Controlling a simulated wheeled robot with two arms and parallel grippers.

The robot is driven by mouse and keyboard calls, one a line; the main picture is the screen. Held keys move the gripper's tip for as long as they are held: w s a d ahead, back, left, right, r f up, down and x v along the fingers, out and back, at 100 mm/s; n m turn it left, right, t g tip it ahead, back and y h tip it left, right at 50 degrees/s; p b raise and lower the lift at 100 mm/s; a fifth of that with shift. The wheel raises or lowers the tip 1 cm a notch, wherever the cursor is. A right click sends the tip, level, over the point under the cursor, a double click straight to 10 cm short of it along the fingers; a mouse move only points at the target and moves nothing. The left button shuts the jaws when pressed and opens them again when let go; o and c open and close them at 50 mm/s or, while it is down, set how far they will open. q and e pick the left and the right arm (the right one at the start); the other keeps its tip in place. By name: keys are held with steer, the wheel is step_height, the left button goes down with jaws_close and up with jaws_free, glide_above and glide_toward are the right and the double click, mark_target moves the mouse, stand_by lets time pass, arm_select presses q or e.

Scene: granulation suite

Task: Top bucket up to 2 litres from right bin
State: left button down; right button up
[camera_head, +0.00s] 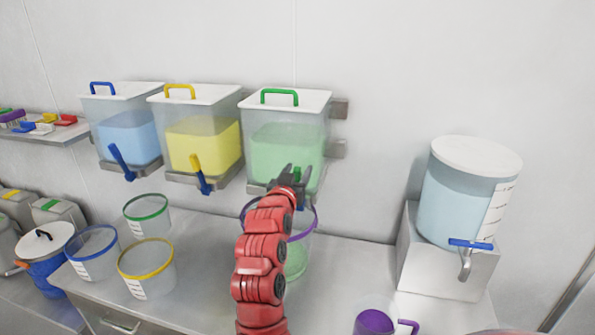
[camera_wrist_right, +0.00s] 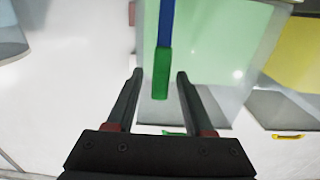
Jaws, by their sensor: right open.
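The right bin (camera_head: 285,130) hangs on the wall, clear with green contents, a white lid and a green handle. Its lever (camera_wrist_right: 161,75), blue above with a green tip, hangs between the fingers of my right gripper (camera_head: 294,173) in the right wrist view. That gripper (camera_wrist_right: 160,78) is open, with a gap on each side of the lever. A purple-rimmed bucket (camera_head: 312,223) stands on the counter below the right bin, partly hidden by my right arm. Green contents show inside it; the level against any scale cannot be read. My left gripper is out of view.
A blue bin (camera_head: 130,133) and a yellow bin (camera_head: 204,143) hang to the left. Buckets with green (camera_head: 147,217), blue (camera_head: 92,252) and yellow (camera_head: 147,268) rims stand below. A tapped drum (camera_head: 462,200) and a purple jug (camera_head: 375,321) are at right. Counter between is clear.

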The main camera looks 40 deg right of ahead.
jaws_close()
stand_by(1.3)
